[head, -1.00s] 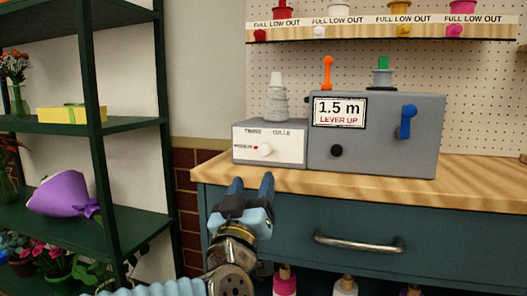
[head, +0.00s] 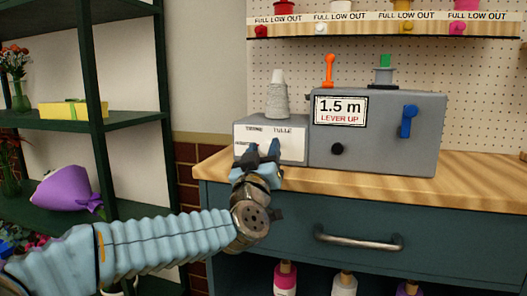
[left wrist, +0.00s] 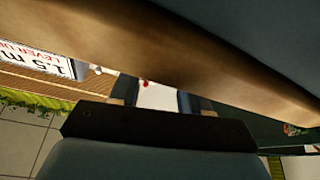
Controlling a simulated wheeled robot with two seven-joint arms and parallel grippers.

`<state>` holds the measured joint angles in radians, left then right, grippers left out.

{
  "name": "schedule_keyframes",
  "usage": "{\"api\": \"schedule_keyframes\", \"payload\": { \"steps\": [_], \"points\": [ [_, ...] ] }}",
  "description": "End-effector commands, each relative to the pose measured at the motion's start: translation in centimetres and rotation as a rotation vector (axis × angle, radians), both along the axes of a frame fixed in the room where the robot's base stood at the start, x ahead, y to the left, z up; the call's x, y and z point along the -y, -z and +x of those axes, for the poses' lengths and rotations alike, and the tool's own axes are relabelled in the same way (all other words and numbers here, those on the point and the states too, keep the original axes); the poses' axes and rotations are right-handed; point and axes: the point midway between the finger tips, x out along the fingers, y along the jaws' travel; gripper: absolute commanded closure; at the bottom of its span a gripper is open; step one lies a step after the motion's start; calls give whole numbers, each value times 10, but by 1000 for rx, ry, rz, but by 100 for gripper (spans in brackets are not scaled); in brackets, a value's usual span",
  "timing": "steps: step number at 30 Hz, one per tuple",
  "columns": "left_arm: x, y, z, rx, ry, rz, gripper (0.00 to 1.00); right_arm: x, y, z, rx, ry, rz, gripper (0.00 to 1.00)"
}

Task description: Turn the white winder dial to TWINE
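The white-faced winder box (head: 295,148) stands on the counter, with the words TWINE and TULLE along the top of its front. Another label at its left is partly covered. In the left wrist view, my fingers (left wrist: 157,98) stand either side of a white surface with a small red mark (left wrist: 145,83). I cannot tell whether they touch the dial. My right gripper is out of view.
A white spool (head: 277,98) sits on the box. The wooden counter (head: 470,180) is clear at right.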

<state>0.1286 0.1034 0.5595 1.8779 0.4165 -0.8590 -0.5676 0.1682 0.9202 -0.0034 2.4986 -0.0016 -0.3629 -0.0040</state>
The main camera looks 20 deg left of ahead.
Motion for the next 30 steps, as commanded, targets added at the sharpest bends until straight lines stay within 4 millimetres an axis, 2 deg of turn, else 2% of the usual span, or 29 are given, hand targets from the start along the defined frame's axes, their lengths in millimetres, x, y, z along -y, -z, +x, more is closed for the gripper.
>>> {"api": "schedule_keyframes", "payload": {
  "steps": [1, 6, 9, 20, 30],
  "points": [
    [0, 0, 0, 0, 0, 0, 62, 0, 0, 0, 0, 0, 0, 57],
    [0, 0, 0, 0, 0, 0, 88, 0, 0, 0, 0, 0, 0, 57],
    [0, 0, 0, 0, 0, 0, 100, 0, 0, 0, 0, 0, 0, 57],
    [0, 1, 0, 4, 0, 73, 100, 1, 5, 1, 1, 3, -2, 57],
    [-1, 3, 0, 12, -2, 335, 100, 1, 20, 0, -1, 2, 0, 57]
  ]
}}
